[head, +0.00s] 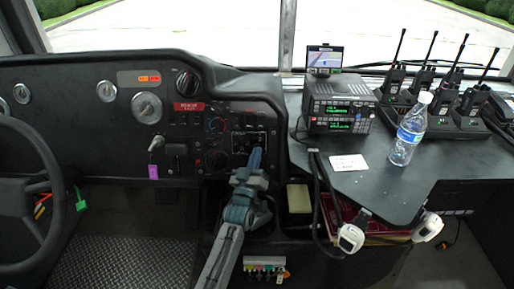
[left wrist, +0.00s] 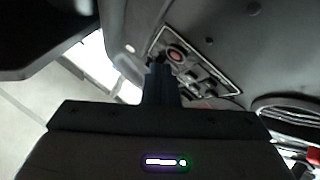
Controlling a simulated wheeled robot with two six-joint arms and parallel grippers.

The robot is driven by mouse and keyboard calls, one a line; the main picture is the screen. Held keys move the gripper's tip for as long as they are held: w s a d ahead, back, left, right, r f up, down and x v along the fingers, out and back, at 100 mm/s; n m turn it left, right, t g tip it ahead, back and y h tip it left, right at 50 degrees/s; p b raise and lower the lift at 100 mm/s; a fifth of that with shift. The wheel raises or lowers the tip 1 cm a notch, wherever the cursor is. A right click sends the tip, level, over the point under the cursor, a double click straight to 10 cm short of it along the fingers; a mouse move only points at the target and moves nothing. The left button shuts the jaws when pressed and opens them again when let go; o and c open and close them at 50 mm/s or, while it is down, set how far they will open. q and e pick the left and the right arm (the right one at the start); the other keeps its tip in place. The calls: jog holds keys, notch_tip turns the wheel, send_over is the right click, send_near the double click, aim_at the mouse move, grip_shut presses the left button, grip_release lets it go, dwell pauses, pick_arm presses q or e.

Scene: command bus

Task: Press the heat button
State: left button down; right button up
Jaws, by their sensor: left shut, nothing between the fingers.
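My left gripper (head: 256,157) is shut and empty, its fingertips in front of the small switch panel (head: 241,141) on the dark dashboard (head: 90,75). In the left wrist view the shut fingers (left wrist: 157,68) reach up to the left part of that panel, which has a light outline, a round reddish button (left wrist: 175,55) and several dark rocker switches (left wrist: 203,84). The fingers hide part of the panel. I cannot tell whether they touch it, and no label is readable to show which control is the heat button. My right gripper is not in view.
A steering wheel (head: 28,195) is at the left. Right of the dashboard, a dark counter (head: 375,185) holds a radio unit (head: 338,108), a water bottle (head: 408,132) and several handheld radios (head: 440,92). Black cables (head: 318,190) hang at its front edge.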

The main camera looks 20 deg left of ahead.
pick_arm(q)
jog(key=s+d+r+p, duration=0.1)
jog(key=s+r+p, duration=0.1)
jog(key=s+p, duration=0.2)
jog(key=shift+s+d+p, duration=0.25)
jog(key=shift+s+p, duration=0.1)
jog(key=shift+s, duration=0.4)
